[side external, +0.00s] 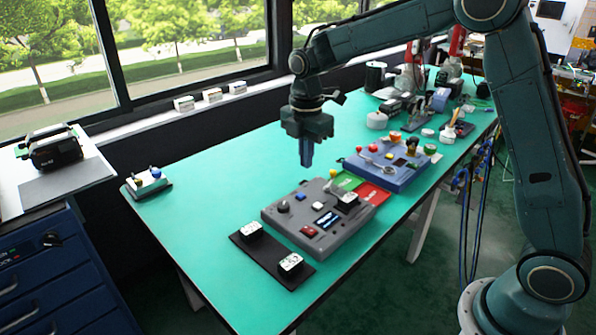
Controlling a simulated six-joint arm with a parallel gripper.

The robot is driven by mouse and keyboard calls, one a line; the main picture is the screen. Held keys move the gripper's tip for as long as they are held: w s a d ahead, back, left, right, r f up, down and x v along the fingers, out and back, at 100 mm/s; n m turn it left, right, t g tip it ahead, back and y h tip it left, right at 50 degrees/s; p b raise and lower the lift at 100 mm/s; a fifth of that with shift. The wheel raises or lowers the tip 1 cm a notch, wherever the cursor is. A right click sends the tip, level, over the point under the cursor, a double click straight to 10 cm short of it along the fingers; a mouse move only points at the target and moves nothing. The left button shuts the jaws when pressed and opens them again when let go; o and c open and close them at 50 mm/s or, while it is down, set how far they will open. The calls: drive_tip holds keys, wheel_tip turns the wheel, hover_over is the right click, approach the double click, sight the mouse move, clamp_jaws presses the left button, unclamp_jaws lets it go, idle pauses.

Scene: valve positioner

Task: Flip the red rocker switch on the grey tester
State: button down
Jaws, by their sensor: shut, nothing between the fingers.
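The grey tester (345,237) lies on the green bench near its front. Its red rocker switch (308,231) is on the face closest to the camera, left of a small dark display (327,220). Which way the rocker is tipped is too small to tell. A dark knob (283,206), a blue button (300,196) and a white-topped block (347,199) also sit on the tester. My gripper (306,163) points down above the bench, behind the tester and clear of it. Its fingers are together and empty.
A black strip with two white-topped blocks (290,263) lies in front of the tester. Green and red pads (374,194) and a blue panel (388,172) with coloured knobs lie to its right. A small stand (147,183) is at the left edge. The bench left of the tester is clear.

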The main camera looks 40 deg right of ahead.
wheel_tip(320, 180, up, 10)
drive_tip(key=w, duration=0.1)
drive_tip(key=shift+w, duration=0.15)
idle(0.5)
